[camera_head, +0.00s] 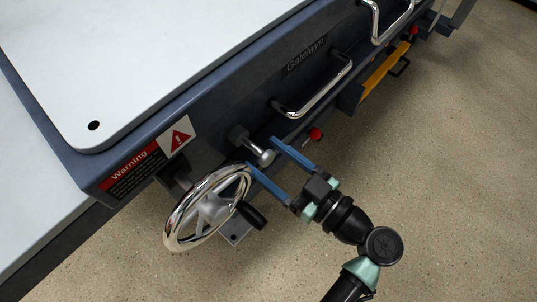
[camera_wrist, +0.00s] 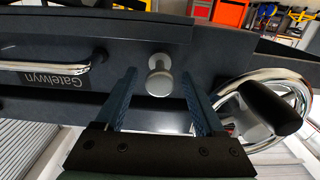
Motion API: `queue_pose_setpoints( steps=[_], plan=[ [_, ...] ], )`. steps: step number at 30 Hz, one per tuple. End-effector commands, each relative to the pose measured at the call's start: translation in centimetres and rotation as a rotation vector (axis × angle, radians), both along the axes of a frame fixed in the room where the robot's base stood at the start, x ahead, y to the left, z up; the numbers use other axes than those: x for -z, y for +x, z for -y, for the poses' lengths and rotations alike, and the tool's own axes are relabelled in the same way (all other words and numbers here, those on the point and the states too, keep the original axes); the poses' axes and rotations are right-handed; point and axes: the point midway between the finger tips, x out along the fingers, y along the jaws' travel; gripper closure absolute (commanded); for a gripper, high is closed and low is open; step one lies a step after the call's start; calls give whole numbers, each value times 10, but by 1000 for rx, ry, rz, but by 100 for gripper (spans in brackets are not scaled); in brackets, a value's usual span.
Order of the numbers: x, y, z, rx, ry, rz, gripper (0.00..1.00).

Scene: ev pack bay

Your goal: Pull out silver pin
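The silver pin (camera_head: 264,154) has a round metal knob and sticks out from the dark blue side panel, to the right of the handwheel. In the wrist view the silver pin (camera_wrist: 159,76) shows its round head facing me, ahead of and between the fingers. My gripper (camera_head: 262,153) has two blue fingers spread apart, one on each side of the knob. In the wrist view my gripper (camera_wrist: 160,84) is open, with a gap between each finger and the knob. No contact is visible.
A chrome handwheel (camera_head: 207,209) with a black knob stands close to one finger. A red knob (camera_head: 316,134) is near the other finger. A chrome handle (camera_head: 318,92) and a yellow lever (camera_head: 386,73) are further along the panel. The floor in front is clear.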

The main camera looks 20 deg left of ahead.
Motion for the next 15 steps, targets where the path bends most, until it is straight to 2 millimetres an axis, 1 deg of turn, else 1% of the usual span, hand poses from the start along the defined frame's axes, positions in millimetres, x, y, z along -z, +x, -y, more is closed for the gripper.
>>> queue_pose_setpoints(
  steps=[11,15],
  plan=[
    [-1,0,0,-1,1,1,29],
    [-1,-2,9,1,0,0,29]
  ],
)
